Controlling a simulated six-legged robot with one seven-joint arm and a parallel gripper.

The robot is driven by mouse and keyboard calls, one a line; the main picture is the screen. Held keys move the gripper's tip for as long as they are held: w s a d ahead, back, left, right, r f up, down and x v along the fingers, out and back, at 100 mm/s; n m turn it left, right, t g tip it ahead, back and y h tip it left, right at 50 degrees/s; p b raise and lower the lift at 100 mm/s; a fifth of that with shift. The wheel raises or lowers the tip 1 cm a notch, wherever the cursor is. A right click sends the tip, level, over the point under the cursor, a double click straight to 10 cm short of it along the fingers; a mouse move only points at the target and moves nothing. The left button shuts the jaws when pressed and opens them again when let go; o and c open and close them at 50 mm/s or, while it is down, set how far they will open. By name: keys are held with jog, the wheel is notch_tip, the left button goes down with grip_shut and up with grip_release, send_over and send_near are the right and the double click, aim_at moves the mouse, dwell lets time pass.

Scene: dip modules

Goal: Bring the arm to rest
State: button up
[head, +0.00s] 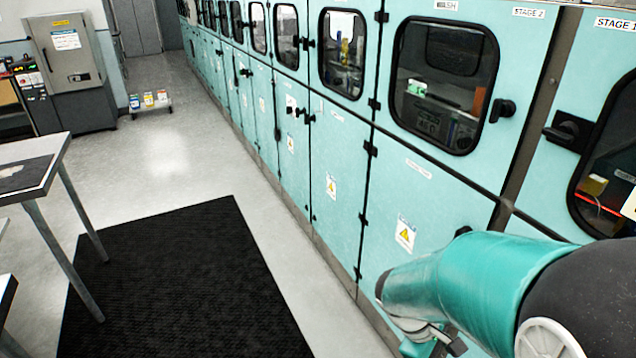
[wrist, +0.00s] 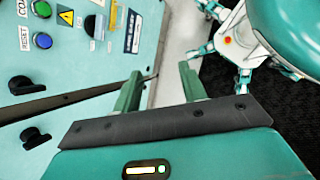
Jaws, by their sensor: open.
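My gripper (wrist: 160,88) shows in the wrist view with its two green fingers apart and nothing between them. Its fingers point toward the gap between a light teal panel (wrist: 70,75) on the left and my own body and legs at the upper right. Bare pale floor shows between and beyond the fingers. In the head view my teal and black arm (head: 470,285) reaches in from the lower right, in front of the teal cabinets (head: 345,150). The gripper's fingers cannot be made out there.
The panel carries a blue button (wrist: 42,41), a green button (wrist: 41,8) and black latches (wrist: 36,138). A black mat (head: 180,280) lies on open floor. A table (head: 40,172) stands at left. A grey cabinet (head: 75,70) and a low cart (head: 150,108) stand farther back.

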jog(key=s+a+r+m+t+y, duration=0.1)
jog(key=a+r+m+t+y, duration=0.2)
jog(key=r, duration=0.6)
jog(key=s+a+r+m+t+y, duration=0.1)
jog(key=a+r+m+t+y, duration=0.2)
jog(key=a+r, duration=0.4)
notch_tip(320, 180, up, 2)
jog(key=m+t, duration=0.1)
jog(key=m, duration=0.1)
jog(key=shift+s+a+r+m+t, duration=0.15)
jog(key=shift+s+a+m+t, duration=0.15)
jog(key=shift+s+a+m, duration=0.1)
jog(key=shift+c, duration=0.6)
jog(key=shift+d, duration=0.15)
